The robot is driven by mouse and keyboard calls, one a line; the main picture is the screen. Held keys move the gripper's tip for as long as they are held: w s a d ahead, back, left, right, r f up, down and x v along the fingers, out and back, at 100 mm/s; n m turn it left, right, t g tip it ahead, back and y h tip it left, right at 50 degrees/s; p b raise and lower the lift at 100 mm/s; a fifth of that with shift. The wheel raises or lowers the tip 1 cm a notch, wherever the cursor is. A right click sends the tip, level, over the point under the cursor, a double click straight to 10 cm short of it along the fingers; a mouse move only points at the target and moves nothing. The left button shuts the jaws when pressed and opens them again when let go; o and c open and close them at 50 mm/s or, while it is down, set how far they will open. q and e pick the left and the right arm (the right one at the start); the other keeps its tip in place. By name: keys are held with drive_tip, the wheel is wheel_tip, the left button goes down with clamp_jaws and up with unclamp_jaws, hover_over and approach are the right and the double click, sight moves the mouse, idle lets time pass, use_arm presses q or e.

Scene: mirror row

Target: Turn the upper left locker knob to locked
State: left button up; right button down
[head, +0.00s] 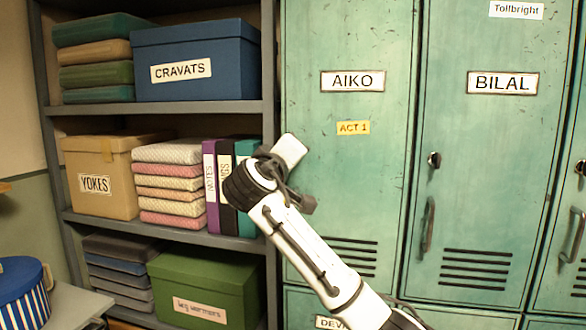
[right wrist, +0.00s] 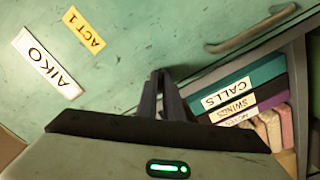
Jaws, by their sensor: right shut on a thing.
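The upper left locker door (head: 353,185) is green, closed, and labelled AIKO, with a yellow ACT 1 tag; it also fills much of the right wrist view (right wrist: 150,40). My right gripper (head: 290,152) is at the left edge of this door. In the right wrist view its dark fingers (right wrist: 160,85) are close together against the door, shut on the knob. The knob is hidden by the fingers and hand, so its turn position cannot be read. The door's handle (right wrist: 250,30) shows in the right wrist view. My left gripper is not in view.
A grey shelf (head: 165,107) with boxes, folded cloths and binders (head: 227,190) stands close to the left of the gripper. The BILAL locker (head: 480,180), with its own knob (head: 434,160) and handle (head: 428,225), is on the right. A striped round box (head: 22,300) sits at lower left.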

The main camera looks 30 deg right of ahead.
use_arm(q)
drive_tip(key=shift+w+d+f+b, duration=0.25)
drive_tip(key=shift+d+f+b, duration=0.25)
drive_tip(key=shift+b, duration=0.6)
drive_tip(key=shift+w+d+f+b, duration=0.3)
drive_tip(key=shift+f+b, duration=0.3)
drive_tip(key=shift+b, duration=0.5)
use_arm(e)
drive_tip(key=shift+m, duration=4.9)
drive_tip(key=shift+r, duration=0.1)
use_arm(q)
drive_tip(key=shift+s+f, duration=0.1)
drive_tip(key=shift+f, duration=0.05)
use_arm(e)
drive_tip(key=c, duration=1.9)
unclamp_jaws()
use_arm(q)
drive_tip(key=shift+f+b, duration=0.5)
drive_tip(key=shift+b, duration=0.15)
use_arm(e)
drive_tip(key=v, duration=1)
drive_tip(key=shift+a, duration=0.15)
